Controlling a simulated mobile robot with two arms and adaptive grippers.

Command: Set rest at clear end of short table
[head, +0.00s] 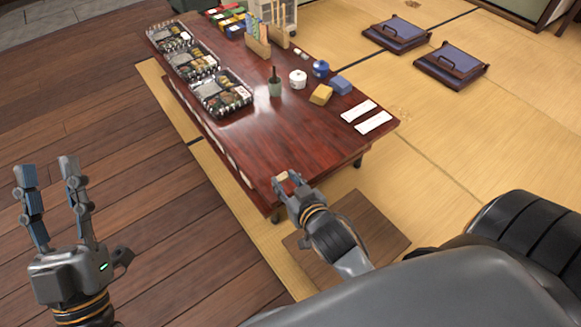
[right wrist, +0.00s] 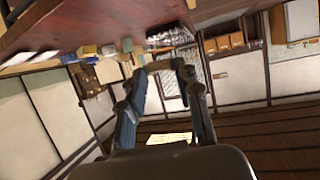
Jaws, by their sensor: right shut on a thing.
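The short table (head: 300,135) is low, dark red and glossy, and runs from the upper left to the lower middle of the head view. Its near end is bare. My right gripper (head: 287,180) is at this near end, by the table's edge. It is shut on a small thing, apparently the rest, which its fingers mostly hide. In the right wrist view, the gripper's fingers (right wrist: 167,68) close in below the table's dark red surface (right wrist: 90,25); contact with the table cannot be told. My left gripper (head: 45,170) is open and empty over the wooden floor.
Several clear lunch boxes (head: 222,93) line the table's left side. A green bottle (head: 275,87), a white pot (head: 298,79), a yellow block (head: 321,94) and white napkins (head: 373,123) stand or lie farther back. Floor cushions (head: 450,64) lie on the tatami.

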